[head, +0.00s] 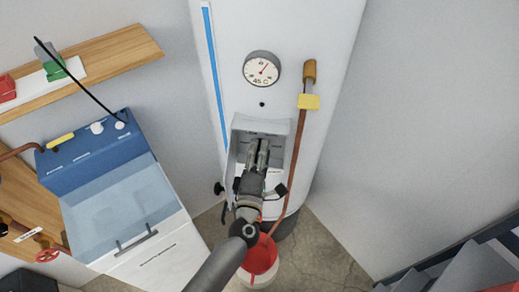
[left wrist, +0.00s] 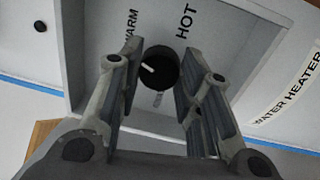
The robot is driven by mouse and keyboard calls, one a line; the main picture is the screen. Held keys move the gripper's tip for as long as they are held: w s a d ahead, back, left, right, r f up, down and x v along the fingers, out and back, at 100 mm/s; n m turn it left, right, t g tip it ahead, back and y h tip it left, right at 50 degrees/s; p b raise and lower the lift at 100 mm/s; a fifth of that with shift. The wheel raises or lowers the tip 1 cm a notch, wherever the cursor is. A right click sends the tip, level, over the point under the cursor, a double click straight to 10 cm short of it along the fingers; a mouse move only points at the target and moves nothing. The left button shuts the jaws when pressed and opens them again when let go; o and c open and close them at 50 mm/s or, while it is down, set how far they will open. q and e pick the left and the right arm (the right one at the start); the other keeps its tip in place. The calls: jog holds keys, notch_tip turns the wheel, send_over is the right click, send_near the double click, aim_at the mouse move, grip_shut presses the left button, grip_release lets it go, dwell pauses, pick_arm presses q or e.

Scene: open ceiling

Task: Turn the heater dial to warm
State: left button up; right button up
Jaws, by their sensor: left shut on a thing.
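The black round dial (left wrist: 163,70) sits in the heater's recessed control box (head: 239,150). In the left wrist view the words WARM (left wrist: 131,24) and HOT (left wrist: 186,22) stand above it, to its left and right. A short white mark on the dial lies on its left, WARM-side part. My left gripper (head: 258,150) reaches into the box from below; its fingers (left wrist: 157,75) are on either side of the dial, shut on it. In the head view the gripper hides the dial. My right gripper is not in view.
The white water heater (head: 337,50) carries a gauge (head: 262,69) marked 45 C and a copper pipe (head: 290,170) with a yellow tag (head: 309,102). A blue-and-white unit (head: 130,200) and wooden shelf (head: 120,53) are left.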

pick_arm(q)
jog(key=shift+f+m, duration=0.1)
jog(key=shift+m, duration=0.5)
jog(key=o, duration=1)
jog(key=shift+o, duration=0.2)
jog(key=s+a, duration=0.2)
jog(key=s, duration=1)
jog(key=shift+f, duration=0.35)
